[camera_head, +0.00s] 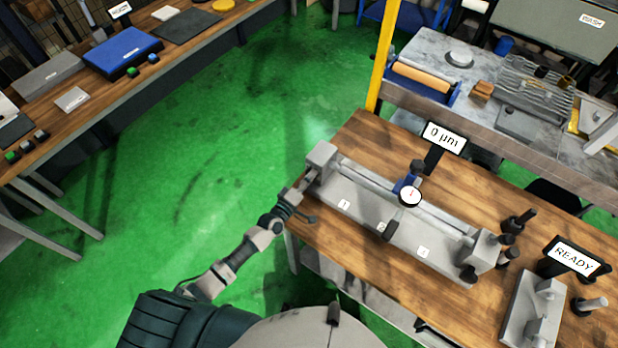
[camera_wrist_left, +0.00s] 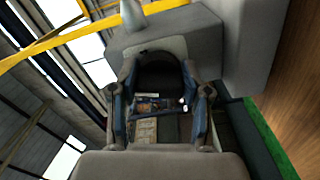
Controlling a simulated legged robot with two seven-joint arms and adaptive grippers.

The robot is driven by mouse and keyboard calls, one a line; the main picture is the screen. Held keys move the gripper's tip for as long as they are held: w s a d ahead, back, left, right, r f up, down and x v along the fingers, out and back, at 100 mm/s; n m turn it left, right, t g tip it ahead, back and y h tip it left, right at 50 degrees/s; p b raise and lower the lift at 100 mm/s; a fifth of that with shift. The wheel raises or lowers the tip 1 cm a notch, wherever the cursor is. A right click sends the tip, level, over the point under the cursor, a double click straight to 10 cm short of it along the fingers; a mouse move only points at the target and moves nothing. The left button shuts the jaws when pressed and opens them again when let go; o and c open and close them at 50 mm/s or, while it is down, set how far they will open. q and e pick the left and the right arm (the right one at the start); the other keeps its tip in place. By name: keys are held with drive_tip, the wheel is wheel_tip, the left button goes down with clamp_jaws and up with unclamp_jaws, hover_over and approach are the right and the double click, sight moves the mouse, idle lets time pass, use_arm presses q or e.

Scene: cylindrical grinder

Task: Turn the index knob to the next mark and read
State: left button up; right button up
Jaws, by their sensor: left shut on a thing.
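A long grey bench fixture (camera_head: 370,207) stands on the wooden table with white labels along its front. A dial gauge (camera_head: 410,196) with a white face and red needle sits mid-length on its rail. A display (camera_head: 444,137) behind it reads "0 µm". My left gripper (camera_head: 304,192) is at the fixture's left end block (camera_head: 321,160). In the left wrist view, its fingers (camera_wrist_left: 160,82) are closed around a dark round knob (camera_wrist_left: 158,62) against the grey block. My right gripper is out of view.
A second display (camera_head: 573,258) reads "READY" at the right, near a grey base (camera_head: 533,308) and dark-handled pieces (camera_head: 519,221). A yellow post (camera_head: 383,55) stands behind the table's left corner. Green floor (camera_head: 220,170) is open on the left.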

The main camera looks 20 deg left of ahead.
use_arm(q)
drive_tip(key=shift+s+d+f+m, duration=0.1)
drive_tip(key=shift+s+f+m, duration=0.1)
drive_tip(key=shift+f+m, duration=0.3)
drive_tip(key=o, duration=1.1)
drive_tip(key=shift+w+r, duration=0.1)
drive_tip(key=shift+r, duration=0.1)
drive_tip(key=v, duration=1.2)
